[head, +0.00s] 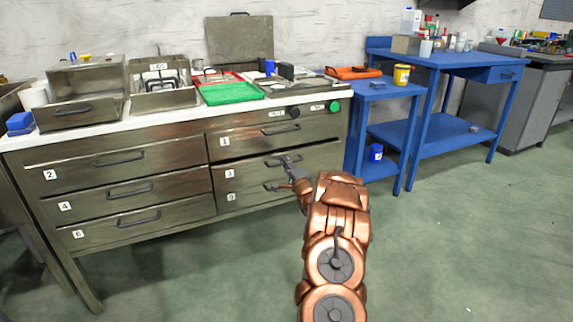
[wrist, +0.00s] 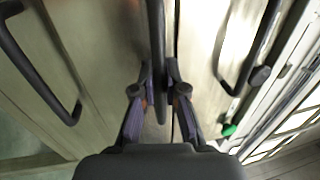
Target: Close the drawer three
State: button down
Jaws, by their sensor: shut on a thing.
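Drawer three (head: 245,175), a metal front labelled 3, is in the right column of the cabinet, below drawer one. Its dark bar handle (wrist: 157,50) runs upright through the middle of the wrist view. My gripper (wrist: 159,75) is shut on this handle, with one finger on each side of it. In the head view my gripper (head: 291,164) reaches the drawer front from the right and partly hides the handle. A dark gap shows along the drawer's upper edge. How far the drawer stands out is hard to tell.
Drawer one (head: 250,141) is above, and a lower drawer's handle (wrist: 40,75) is beside my gripper in the wrist view. Left drawers (head: 130,160) look shut. A blue table (head: 400,132) stands right of the cabinet. The green floor (head: 450,230) at right is clear.

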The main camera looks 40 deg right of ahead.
dwell(0.3)
jog(key=p+x, duration=0.2)
jog(key=p, duration=0.1)
jog(key=shift+w+d+f, duration=0.15)
jog(key=shift+w+f, duration=0.05)
jog(key=shift+w, duration=0.05)
jog(key=c, duration=1.2)
grip_release()
jog(key=shift+w, duration=0.1)
jog(key=v, duration=1.2)
